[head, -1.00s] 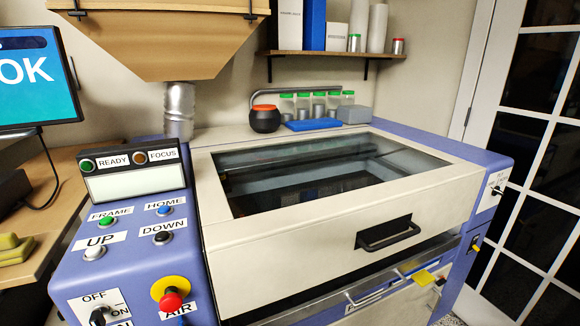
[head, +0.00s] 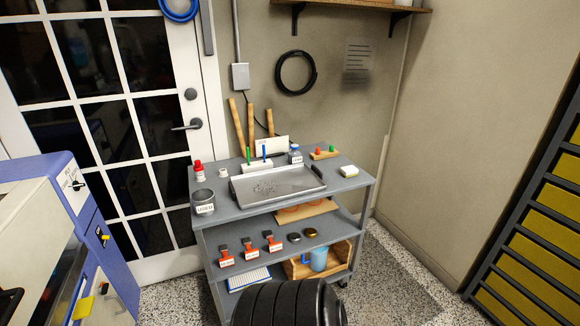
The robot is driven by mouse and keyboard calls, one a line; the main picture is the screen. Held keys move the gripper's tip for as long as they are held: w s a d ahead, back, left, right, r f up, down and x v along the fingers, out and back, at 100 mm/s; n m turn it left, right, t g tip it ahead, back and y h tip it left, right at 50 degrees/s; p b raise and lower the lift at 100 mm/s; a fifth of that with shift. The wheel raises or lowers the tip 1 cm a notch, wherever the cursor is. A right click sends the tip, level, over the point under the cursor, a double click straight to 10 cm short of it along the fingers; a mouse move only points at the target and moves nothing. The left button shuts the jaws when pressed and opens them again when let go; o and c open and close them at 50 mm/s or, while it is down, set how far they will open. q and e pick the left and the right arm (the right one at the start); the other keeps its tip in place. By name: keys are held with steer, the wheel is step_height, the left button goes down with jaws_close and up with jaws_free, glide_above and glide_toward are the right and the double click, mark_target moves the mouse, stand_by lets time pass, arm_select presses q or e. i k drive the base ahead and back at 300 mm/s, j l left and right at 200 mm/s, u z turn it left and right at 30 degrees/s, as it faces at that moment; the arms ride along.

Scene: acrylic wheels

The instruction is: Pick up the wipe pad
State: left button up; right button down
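A small pale pad with a yellowish lower layer (head: 349,171), which looks like the wipe pad, lies on the right end of the top shelf of a grey cart (head: 225,212). Nothing covers it, and it stands apart from the metal tray (head: 300,192) to its left. Neither of my grippers shows in the head view, so I cannot see whether they are open or shut.
The tray holds small dark bits. A labelled tin (head: 203,201) and a red-capped bottle (head: 199,170) stand at the cart's left. The blue and white machine (head: 62,205) is at the left. Speckled floor (head: 408,290) is open right of the cart.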

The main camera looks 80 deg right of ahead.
mark_target(347, 172)
steer(key=z, duration=3.2)
steer(key=i+u, duration=0.1)
steer(key=i+l, duration=0.05)
